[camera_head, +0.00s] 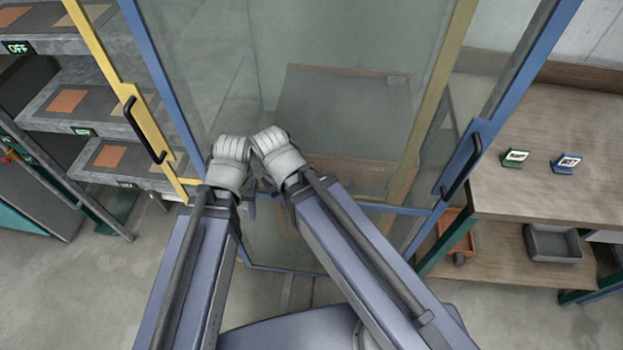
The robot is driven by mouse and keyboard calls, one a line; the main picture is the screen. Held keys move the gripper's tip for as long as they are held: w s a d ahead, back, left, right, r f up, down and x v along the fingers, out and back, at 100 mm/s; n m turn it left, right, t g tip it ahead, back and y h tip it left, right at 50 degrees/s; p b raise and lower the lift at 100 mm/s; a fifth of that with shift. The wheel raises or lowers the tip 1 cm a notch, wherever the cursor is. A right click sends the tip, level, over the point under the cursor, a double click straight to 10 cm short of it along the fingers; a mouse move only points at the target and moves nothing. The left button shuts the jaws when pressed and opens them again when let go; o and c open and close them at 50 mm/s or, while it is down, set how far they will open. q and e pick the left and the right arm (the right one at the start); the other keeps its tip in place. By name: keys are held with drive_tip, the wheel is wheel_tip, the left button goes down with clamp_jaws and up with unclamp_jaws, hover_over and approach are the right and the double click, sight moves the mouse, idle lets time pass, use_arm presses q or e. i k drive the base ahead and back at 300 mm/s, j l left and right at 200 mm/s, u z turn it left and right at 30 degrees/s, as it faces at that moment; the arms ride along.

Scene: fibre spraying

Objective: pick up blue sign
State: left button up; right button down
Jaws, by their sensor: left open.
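The blue sign (567,163) is a small blue stand with a white label. It stands on the wooden top of the workbench (545,198) at the right, to the right of a similar green sign (515,157). My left gripper (250,208) is far left of the blue sign, in front of the glass doors. It is open, mostly hidden behind the pale wrist, and nothing shows in it. My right arm's wrist is beside the left one. My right gripper (268,186) is mostly hidden and its jaws cannot be made out.
A blue-framed glass door (330,60) with a black handle stands ahead, between my arms and the workbench. A yellow-framed door (125,90) is at the left, by grey shelves (85,105). A grey bin (552,243) and an orange tray (456,232) sit on the bench's lower shelf.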

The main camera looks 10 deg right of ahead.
sight(563, 165)
drive_tip(key=z, duration=1.7)
drive_tip(key=l, duration=0.5)
drive_tip(key=i+l, duration=0.1)
drive_tip(key=l, duration=0.4)
